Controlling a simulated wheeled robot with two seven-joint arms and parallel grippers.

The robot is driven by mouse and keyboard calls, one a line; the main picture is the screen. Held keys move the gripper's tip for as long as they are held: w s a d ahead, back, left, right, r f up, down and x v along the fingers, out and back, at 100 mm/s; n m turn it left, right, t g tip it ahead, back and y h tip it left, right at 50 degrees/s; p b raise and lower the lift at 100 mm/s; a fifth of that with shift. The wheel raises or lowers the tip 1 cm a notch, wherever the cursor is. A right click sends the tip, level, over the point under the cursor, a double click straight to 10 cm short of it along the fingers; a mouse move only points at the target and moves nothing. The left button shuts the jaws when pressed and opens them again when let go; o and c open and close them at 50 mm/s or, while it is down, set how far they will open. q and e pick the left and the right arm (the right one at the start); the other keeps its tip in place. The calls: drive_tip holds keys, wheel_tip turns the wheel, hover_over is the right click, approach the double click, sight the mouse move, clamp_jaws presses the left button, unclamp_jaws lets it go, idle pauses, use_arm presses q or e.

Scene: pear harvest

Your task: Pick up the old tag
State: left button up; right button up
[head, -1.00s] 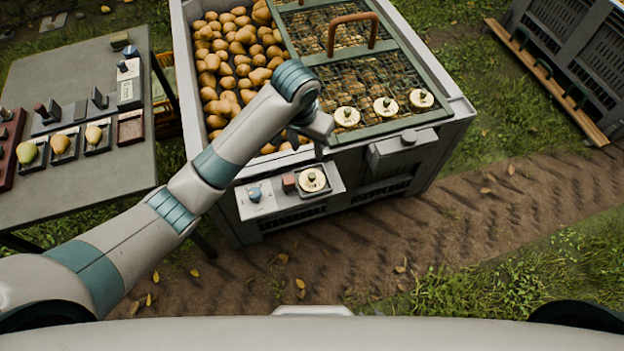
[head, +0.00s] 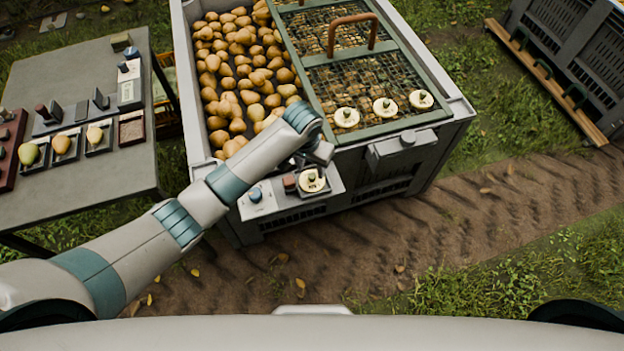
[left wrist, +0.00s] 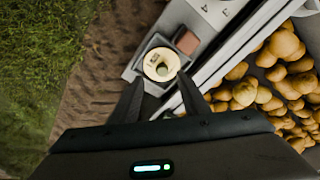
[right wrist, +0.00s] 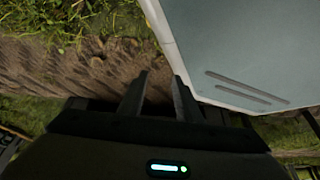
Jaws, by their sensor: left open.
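A round cream tag (head: 312,180) with a dark knob lies in a small dark holder on the grey ledge (head: 262,209) at the front of the pear bin. It also shows in the left wrist view (left wrist: 161,64), just beyond the fingertips. My left gripper (left wrist: 160,84) is open and empty, its fingers spread on the near side of the tag; contact cannot be told. In the head view my left gripper (head: 316,161) is just above the tag and partly hidden by the wrist. My right gripper (right wrist: 161,82) is open and empty beside a pale panel.
A reddish-brown block (head: 290,183) and a blue knob (head: 255,194) sit beside the tag. Three similar round tags (head: 385,106) lie on the green mesh lid's frame (head: 345,135). Loose pears (head: 235,80) fill the bin's left part. A grey table (head: 100,185) stands left.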

sight(312, 175)
use_arm(q)
drive_tip(key=shift+f, duration=0.35)
use_arm(e)
drive_tip(key=shift+w, duration=0.1)
use_arm(q)
drive_tip(key=shift+w, duration=0.1)
use_arm(e)
drive_tip(key=shift+w+r, duration=0.1)
drive_tip(key=shift+w, duration=0.05)
use_arm(q)
drive_tip(key=shift+w+f, duration=0.15)
drive_tip(key=shift+f, duration=0.4)
drive_tip(key=f, duration=0.2)
drive_tip(key=shift+w+d+f, duration=0.1)
drive_tip(key=shift+w+f, duration=0.25)
drive_tip(key=shift+f, duration=0.05)
drive_tip(key=shift+w+f, duration=0.1)
drive_tip(key=shift+f, duration=0.45)
use_arm(e)
drive_tip(key=shift+s+d+f, duration=0.15)
drive_tip(key=shift+s+d, duration=0.05)
drive_tip(key=shift+s, duration=0.3)
drive_tip(key=shift+s+d+f, duration=0.1)
drive_tip(key=shift+s+d, duration=0.1)
drive_tip(key=shift+s, duration=0.25)
use_arm(q)
drive_tip(key=shift+c, duration=0.7)
clamp_jaws()
